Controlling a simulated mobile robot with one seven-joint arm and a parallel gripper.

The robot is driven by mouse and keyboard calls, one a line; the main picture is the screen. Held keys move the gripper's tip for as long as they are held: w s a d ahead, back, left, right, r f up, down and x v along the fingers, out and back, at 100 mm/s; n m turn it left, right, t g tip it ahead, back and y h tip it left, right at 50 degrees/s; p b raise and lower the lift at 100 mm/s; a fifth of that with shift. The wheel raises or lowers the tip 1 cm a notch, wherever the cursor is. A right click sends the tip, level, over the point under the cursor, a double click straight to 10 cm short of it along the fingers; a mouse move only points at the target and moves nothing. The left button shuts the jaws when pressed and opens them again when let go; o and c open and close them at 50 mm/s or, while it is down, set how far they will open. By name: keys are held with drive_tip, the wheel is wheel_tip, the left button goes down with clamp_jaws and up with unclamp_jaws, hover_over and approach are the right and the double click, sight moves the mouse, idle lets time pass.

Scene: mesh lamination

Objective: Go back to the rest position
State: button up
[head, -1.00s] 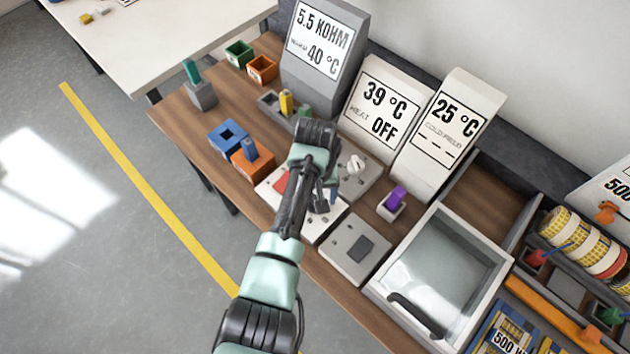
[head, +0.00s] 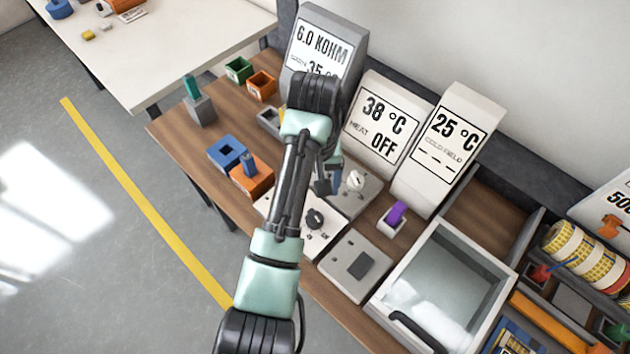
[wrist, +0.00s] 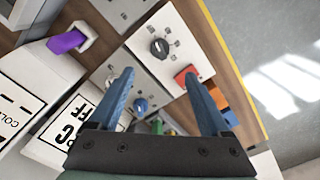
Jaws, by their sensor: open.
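My gripper (wrist: 158,76) is open, with its two blue fingers apart and nothing between them in the wrist view. In the head view my arm reaches over the wooden bench and mostly hides the gripper. The wrist view looks down on a white panel with a black knob (wrist: 159,47) and a red button (wrist: 185,75). The black knob also shows in the head view (head: 314,218); the red button is hidden there behind my arm. A second panel with a white-topped knob (head: 355,181) lies beyond it.
Display units stand at the back, reading 38 °C with heat off (head: 385,130) and 25 °C (head: 450,140). A purple object (head: 397,213) sits in a small holder. A glass-topped box (head: 445,265) is to the right. Blue (head: 227,152) and orange (head: 250,178) blocks are left.

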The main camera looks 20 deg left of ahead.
drive_tip(key=w+d+r+m+t, duration=0.1)
drive_tip(key=w+d+r+t, duration=0.3)
drive_tip(key=r, duration=0.5)
drive_tip(key=w+d+r+m+t, duration=0.1)
drive_tip(key=w+d+r+t, duration=0.1)
drive_tip(key=w+r+t, duration=0.5)
drive_tip(key=w+d+r+m+t, duration=0.1)
drive_tip(key=w+d+r+t, duration=0.15)
drive_tip(key=r, duration=0.85)
wheel_tip(320, 180, up, 12)
drive_tip(key=s+d+m+t, duration=0.1)
drive_tip(key=s+d+t, duration=0.15)
drive_tip(key=t, duration=0.25)
drive_tip(key=s+d+r+m+t, duration=0.1)
drive_tip(key=s+d+r+t, duration=0.2)
drive_tip(key=s+r+t, duration=0.6)
drive_tip(key=s+r, duration=0.8)
drive_tip(key=r, duration=0.2)
drive_tip(key=shift+r, duration=0.25)
drive_tip(key=shift+w+f, duration=0.1)
drive_tip(key=shift+f, duration=0.05)
